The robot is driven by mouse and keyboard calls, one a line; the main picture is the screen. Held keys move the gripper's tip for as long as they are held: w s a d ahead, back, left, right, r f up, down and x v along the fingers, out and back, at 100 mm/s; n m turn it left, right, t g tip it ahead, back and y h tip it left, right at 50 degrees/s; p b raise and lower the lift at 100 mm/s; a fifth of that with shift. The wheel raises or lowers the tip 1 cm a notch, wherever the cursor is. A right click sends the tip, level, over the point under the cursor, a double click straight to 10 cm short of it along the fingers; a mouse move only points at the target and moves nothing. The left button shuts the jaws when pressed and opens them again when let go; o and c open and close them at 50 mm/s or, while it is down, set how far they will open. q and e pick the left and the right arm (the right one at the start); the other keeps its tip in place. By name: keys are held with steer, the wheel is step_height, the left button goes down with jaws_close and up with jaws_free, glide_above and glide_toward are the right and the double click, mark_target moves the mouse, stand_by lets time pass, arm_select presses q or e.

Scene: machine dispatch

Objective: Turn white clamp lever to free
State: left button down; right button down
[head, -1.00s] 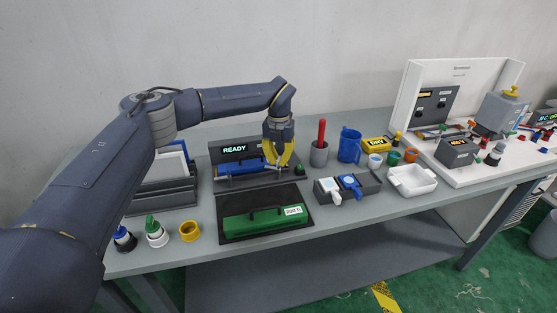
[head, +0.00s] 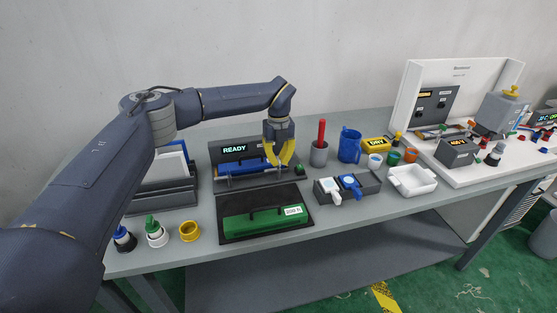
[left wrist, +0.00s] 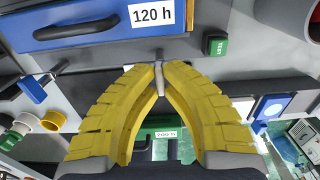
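A blue block (head: 240,164) with a "120 h" label (left wrist: 152,17) sits in the dark fixture under the READY display (head: 234,149). My left gripper (head: 279,161) is over its right end, pointing down. In the left wrist view my yellow fingertips (left wrist: 158,73) close together around a slim pale grey-white post (left wrist: 159,79), which looks like a lever; its base is partly hidden by the fingers. A blue lever-like piece (left wrist: 33,88) shows at the fixture's other end. My right gripper is not in view.
A green TEST button (left wrist: 215,46) is just right of the post. In front lies a green box (head: 264,225) on a black plate. To the right stand a grey cup with a red handle (head: 321,140), white and blue levers (head: 330,187) on dark blocks, and a white tray (head: 412,182).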

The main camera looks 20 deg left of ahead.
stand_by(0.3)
arm_select(q)
steer(key=c, duration=1.5)
jaws_free()
steer(key=shift+c, duration=0.2)
step_height(320, 180, up, 12)
